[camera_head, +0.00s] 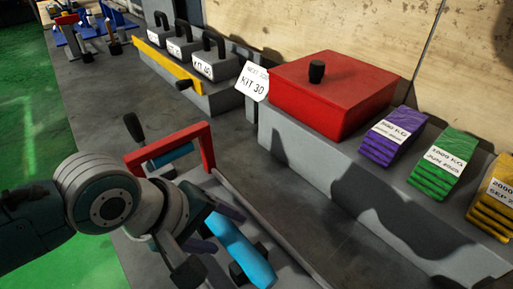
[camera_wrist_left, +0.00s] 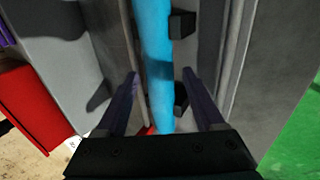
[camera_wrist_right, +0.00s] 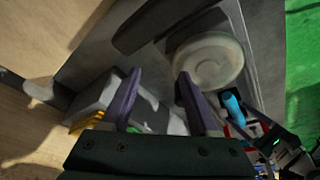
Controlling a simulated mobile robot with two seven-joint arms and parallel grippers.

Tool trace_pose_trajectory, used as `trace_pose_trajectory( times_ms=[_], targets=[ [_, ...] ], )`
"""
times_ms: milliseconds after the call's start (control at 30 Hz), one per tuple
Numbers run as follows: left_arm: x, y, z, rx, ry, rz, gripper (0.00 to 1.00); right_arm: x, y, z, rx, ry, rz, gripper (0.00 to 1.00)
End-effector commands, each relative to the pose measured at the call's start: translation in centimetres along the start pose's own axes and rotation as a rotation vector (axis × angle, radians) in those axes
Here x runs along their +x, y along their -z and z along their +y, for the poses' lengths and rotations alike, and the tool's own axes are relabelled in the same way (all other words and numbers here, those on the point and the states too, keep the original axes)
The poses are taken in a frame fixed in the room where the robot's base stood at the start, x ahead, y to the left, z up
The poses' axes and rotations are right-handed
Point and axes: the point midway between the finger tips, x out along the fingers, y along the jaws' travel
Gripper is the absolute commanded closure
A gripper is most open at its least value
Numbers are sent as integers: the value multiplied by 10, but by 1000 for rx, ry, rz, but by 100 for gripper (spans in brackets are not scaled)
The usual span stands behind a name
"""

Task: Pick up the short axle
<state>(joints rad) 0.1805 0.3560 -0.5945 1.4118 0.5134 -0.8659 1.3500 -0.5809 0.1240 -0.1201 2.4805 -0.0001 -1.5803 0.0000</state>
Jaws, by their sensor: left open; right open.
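A blue cylinder (camera_head: 245,252), which looks like the axle, lies on dark supports in the grey tray with the red handle. A blue piece (camera_head: 172,155) also shows behind the red handle; I cannot tell whether it is the same part. My left gripper (camera_head: 213,228) is open above the blue cylinder. In the left wrist view the cylinder (camera_wrist_left: 155,45) runs lengthwise between the open fingers (camera_wrist_left: 160,74), with no grip visible. My right gripper (camera_wrist_right: 160,74) is open and empty, and shows only in its own wrist view. There a blue piece (camera_wrist_right: 232,104) appears to the right of its fingers.
The red handle (camera_head: 207,148) rises at the tray's far end. A red box (camera_head: 330,90) and purple, green and yellow stacks (camera_head: 432,168) stand on the grey ledge to the right. Several dark-handled kit boxes (camera_head: 205,65) stand farther back. A pale round disc (camera_wrist_right: 208,60) shows in the right wrist view.

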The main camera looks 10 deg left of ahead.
Motion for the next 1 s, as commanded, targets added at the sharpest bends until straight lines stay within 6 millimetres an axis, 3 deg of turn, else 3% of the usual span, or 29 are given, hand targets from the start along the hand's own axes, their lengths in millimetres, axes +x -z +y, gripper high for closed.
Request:
trace_pose_trajectory(
  times_ms=[167, 767, 1000],
  targets=[
    [0, 0, 0, 0, 0, 0, 31, 0, 0, 0, -1, 0, 0, 39],
    [-1, 0, 0, 0, 1, 0, 99, 0, 0, -1, 3, 2, 0, 39],
    [-1, 0, 0, 0, 1, 0, 100, 0, 0, -1, 5, 4, 1, 39]
  ],
)
